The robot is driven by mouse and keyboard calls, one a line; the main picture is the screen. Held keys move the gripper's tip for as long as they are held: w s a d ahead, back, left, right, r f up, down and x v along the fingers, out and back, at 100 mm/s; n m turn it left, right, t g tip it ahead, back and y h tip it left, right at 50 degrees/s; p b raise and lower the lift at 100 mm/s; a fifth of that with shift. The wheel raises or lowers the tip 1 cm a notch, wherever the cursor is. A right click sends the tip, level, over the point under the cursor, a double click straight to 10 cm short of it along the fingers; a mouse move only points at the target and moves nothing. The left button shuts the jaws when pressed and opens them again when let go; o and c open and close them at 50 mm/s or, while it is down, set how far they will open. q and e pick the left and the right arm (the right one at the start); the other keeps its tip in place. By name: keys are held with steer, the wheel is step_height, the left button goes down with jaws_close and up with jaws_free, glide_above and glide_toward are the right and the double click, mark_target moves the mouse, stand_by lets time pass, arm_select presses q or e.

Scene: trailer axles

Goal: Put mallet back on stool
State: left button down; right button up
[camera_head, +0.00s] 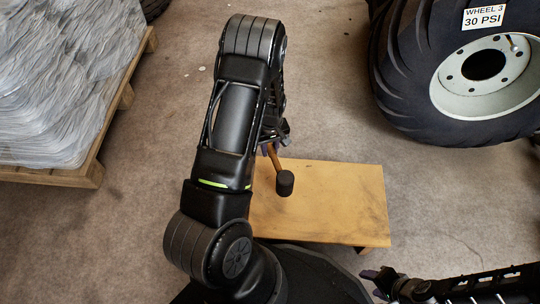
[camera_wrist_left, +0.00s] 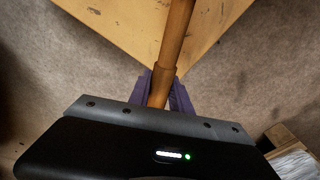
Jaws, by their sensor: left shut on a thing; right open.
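The mallet has a wooden handle and a dark cylindrical head (camera_head: 285,183). My left gripper (camera_head: 270,148) is shut on the handle, and the head hangs over the stool in the head view. In the left wrist view the handle (camera_wrist_left: 175,45) runs up from between the purple fingers of the left gripper (camera_wrist_left: 165,90). The mallet's head is out of that view. The low wooden stool (camera_head: 345,205) stands in front of me, its left part hidden by my left arm. I cannot tell whether the mallet touches the stool top. My right gripper (camera_head: 380,280) is open at the bottom right.
A large wheel (camera_head: 420,70) labelled "WHEEL 3 30 PSI" stands at the top right. A pallet (camera_head: 85,176) with a plastic-wrapped load (camera_head: 60,80) is at the left. The right part of the stool top is bare.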

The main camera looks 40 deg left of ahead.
mark_target(270, 147)
arm_select(q)
steer(key=shift+f, duration=0.1)
steer(key=shift+f+b, duration=0.75)
steer(key=shift+f, duration=1.1)
steer(key=c, duration=1.2)
jaws_free()
steer(key=shift+r, duration=0.55)
steer(key=r+p, duration=0.1)
steer(key=r, duration=0.2)
steer(key=r+p, duration=0.2)
steer(key=r, duration=0.2)
steer(key=r+p, duration=0.1)
steer(key=r, duration=0.3)
steer(key=shift+s+d, duration=0.2)
steer(key=shift+d, duration=0.1)
